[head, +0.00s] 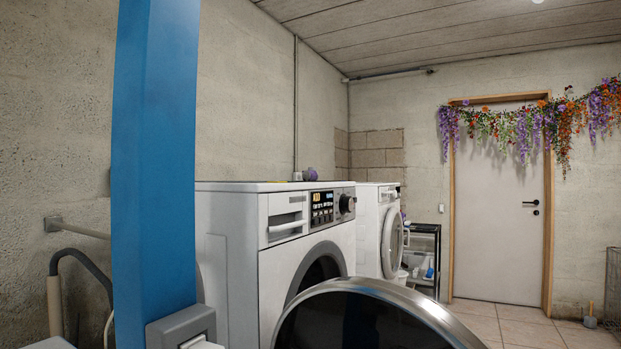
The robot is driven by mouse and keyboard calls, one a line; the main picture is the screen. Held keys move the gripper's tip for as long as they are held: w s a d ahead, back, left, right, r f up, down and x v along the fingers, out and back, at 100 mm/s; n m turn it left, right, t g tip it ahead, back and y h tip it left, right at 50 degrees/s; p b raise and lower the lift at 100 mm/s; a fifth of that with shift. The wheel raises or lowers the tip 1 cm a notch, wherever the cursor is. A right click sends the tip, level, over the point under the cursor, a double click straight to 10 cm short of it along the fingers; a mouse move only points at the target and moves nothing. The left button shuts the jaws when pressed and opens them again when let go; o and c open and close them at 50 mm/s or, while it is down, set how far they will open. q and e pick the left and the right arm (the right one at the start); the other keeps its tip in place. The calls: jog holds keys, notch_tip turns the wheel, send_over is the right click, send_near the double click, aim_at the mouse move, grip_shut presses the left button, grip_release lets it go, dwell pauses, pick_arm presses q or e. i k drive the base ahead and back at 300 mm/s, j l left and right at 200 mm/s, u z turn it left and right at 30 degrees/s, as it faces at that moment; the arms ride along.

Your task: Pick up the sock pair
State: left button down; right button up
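A small purple rounded bundle (311,174) rests on top of the nearer white washing machine (232,230), toward its back edge. It may be the sock pair, but it is too small to tell for sure. Nothing else in view looks like a sock pair. Neither of my grippers shows in the head view, so their distance from the bundle cannot be seen.
A round machine door (360,325) stands open in the near foreground. A blue post (155,170) blocks the left side. A second washer (370,230) and a black shelf (424,258) stand behind. Tiled floor (520,325) is clear before the closed door (498,220).

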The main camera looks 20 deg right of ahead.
aim_at(307, 176)
jog(key=l+u, duration=0.15)
jog(key=l, duration=0.35)
jog(key=l+u, duration=0.1)
jog(key=l, duration=0.35)
jog(key=l+u, duration=0.15)
jog(key=l, duration=0.35)
jog(key=k+l+u, duration=0.1)
jog(key=l, duration=0.35)
jog(key=l+u, duration=0.15)
jog(key=l, duration=0.35)
jog(key=k+l+u, duration=0.15)
jog(key=l, duration=0.3)
jog(key=k+l+u, duration=0.1)
jog(key=l, duration=0.35)
jog(key=k+l+u, duration=0.15)
jog(key=l, duration=0.3)
jog(key=i+l+u, duration=0.45)
jog(key=k+l, duration=0.05)
jog(key=l, duration=0.05)
